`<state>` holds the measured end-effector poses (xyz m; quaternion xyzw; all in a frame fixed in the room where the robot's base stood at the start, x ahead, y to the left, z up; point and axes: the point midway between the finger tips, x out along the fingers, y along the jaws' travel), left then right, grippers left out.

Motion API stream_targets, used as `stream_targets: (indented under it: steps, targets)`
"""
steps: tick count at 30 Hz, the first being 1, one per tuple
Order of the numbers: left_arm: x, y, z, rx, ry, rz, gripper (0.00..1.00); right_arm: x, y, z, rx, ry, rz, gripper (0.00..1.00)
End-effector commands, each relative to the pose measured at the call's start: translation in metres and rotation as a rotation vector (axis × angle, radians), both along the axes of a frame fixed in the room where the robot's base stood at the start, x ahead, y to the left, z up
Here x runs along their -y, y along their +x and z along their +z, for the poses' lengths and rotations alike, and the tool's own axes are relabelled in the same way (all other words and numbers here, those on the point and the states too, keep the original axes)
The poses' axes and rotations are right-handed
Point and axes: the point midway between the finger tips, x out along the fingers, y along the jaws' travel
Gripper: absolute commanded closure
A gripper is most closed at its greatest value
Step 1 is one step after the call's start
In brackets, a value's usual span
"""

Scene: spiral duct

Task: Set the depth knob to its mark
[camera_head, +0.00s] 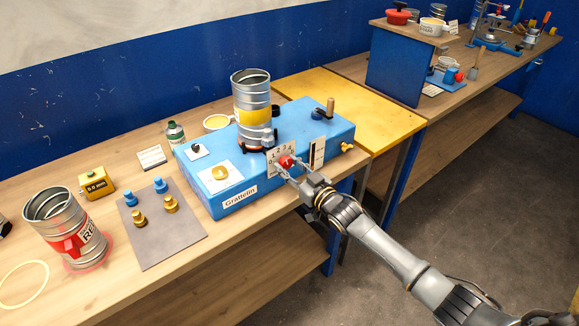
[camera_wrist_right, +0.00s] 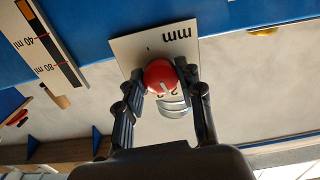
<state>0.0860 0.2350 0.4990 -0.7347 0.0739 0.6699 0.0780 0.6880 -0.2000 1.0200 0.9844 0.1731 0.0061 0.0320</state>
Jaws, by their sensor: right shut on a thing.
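The red depth knob (camera_head: 286,161) sits on a white scale plate (camera_head: 271,159) on the front of the blue machine (camera_head: 233,187). The plate's visible figures include 1, 2 and 3. In the right wrist view the round red knob (camera_wrist_right: 159,74) carries a short pale line, and the plate (camera_wrist_right: 135,48) reads "mm" upside down. My right gripper (camera_head: 287,168) reaches in from the lower right, its two fingers closed on either side of the knob. The fingers hide part of the scale, so I cannot tell which mark the line points to. My left gripper is not in view.
A metal spiral duct (camera_head: 252,112) stands upright on the machine. A black-and-white slot scale (camera_head: 317,152) is just right of the knob. A grey mat (camera_head: 157,232) with blue and brass knobs and a red-labelled duct (camera_head: 66,226) lie to the left.

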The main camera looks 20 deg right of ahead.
Motion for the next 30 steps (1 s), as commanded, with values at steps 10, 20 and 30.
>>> stream_targets:
  steps: [10,20,30]
  targets:
    - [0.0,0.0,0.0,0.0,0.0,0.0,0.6,0.0,-0.001,-0.002,-0.005,-0.002,0.0,0.57]
    - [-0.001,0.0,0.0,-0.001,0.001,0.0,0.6,0.0,0.0,-0.001,-0.002,-0.002,0.0,0.4]
    - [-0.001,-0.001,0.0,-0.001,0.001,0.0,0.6,0.013,-0.036,-0.003,-0.004,-0.003,0.0,0.4]
